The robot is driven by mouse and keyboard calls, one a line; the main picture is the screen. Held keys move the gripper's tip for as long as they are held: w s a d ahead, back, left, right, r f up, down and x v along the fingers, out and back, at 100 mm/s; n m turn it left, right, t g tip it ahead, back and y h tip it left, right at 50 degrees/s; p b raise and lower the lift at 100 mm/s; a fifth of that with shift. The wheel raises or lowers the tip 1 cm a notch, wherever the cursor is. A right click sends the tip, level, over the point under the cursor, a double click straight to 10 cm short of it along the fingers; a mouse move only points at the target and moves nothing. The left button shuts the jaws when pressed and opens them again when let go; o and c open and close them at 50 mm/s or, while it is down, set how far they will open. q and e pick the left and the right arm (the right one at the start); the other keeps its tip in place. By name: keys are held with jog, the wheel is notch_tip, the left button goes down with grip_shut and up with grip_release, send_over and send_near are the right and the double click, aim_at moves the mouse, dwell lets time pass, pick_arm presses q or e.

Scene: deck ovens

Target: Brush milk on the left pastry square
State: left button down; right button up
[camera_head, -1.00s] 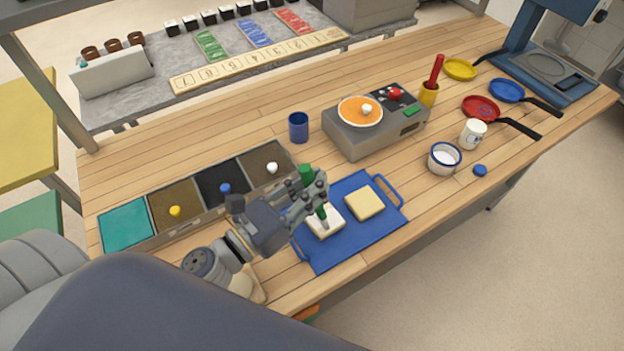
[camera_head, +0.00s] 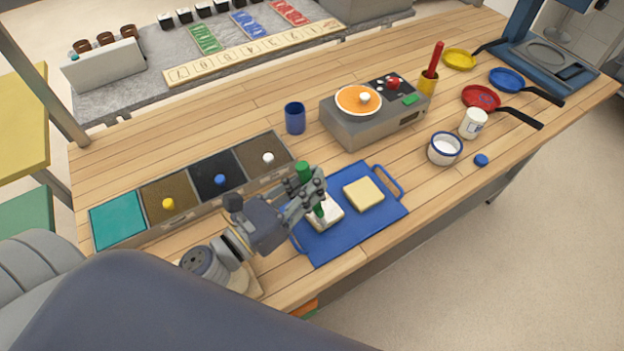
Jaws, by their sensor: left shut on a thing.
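The left pastry square (camera_head: 331,221) is whitish on top and lies on the blue tray (camera_head: 352,238). The right pastry square (camera_head: 363,194) is plain yellow and lies beside it. My left gripper (camera_head: 312,193) is shut on a green-handled brush (camera_head: 303,172). The brush is roughly upright, its lower end over the left pastry square; I cannot tell if it touches. The gripper partly hides that square. A white bowl with a blue rim (camera_head: 445,149) holds something white. A white cup with a printed mark (camera_head: 473,123) stands behind it. My right gripper is not in view.
A row of bins (camera_head: 117,220) with small knobs lies left of the tray. A blue cup (camera_head: 295,117) and a grey cooker with an orange pan (camera_head: 358,100) stand behind. A blue lid (camera_head: 481,160) and red pan (camera_head: 481,97) are at right.

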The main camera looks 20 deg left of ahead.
pick_arm(q)
jog(key=shift+f+b, duration=0.45)
dwell(0.4)
jog(key=w+d+p, duration=0.2)
jog(key=w+d, duration=0.1)
jog(key=d, duration=0.1)
jog(key=shift+w+f, duration=0.1)
jog(key=shift+w, duration=0.05)
dwell(0.6)
jog(key=shift+a, duration=0.1)
jog(key=shift+w+a, duration=0.15)
jog(key=shift+a, duration=0.25)
